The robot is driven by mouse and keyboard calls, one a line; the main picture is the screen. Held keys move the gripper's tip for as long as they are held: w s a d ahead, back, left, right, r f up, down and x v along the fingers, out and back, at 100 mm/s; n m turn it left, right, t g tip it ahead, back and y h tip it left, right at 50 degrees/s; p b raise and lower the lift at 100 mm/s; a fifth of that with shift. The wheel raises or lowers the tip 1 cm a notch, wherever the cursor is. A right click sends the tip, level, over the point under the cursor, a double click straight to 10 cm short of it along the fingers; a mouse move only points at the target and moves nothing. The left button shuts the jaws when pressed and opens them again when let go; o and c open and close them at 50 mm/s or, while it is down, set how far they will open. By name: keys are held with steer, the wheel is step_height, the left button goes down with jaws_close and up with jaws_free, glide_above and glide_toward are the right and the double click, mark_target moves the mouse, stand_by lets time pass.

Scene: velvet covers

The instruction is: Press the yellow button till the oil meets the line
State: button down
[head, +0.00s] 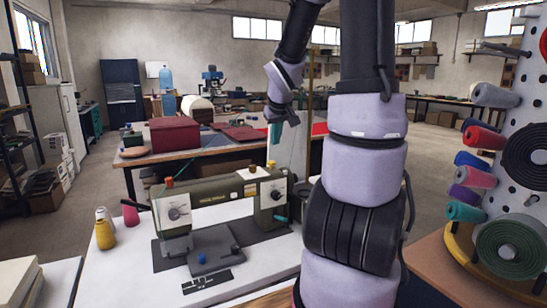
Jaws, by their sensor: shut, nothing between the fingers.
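An olive-green sewing machine (222,199) stands on a white table, with round dials on its front. An oil level or line is too small to make out. My gripper (275,133) hangs from my wrist above and behind the machine's right end, pointing down, shut and empty. It is apart from the yellow parts.
A yellow bottle (104,232) and a pink bottle (130,214) stand left of the machine. Behind is a table with a dark red box (174,135). A pegboard with fabric rolls (484,137) is at the right. My arm hides the centre right.

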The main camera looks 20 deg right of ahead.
steer(key=w+d+t+y, duration=0.2)
steer(key=w+d, duration=0.3)
steer(key=w, duration=0.1)
steer(key=shift+w+d+n+t, duration=0.3)
steer(key=shift+d+n+t, duration=0.1)
steer(key=shift+w+f, duration=0.1)
glide_above(271, 165)
step_height(271, 165, down, 7)
steer(key=f, duration=0.3)
steer(key=shift+d, duration=0.4)
steer(key=shift+f, duration=0.45)
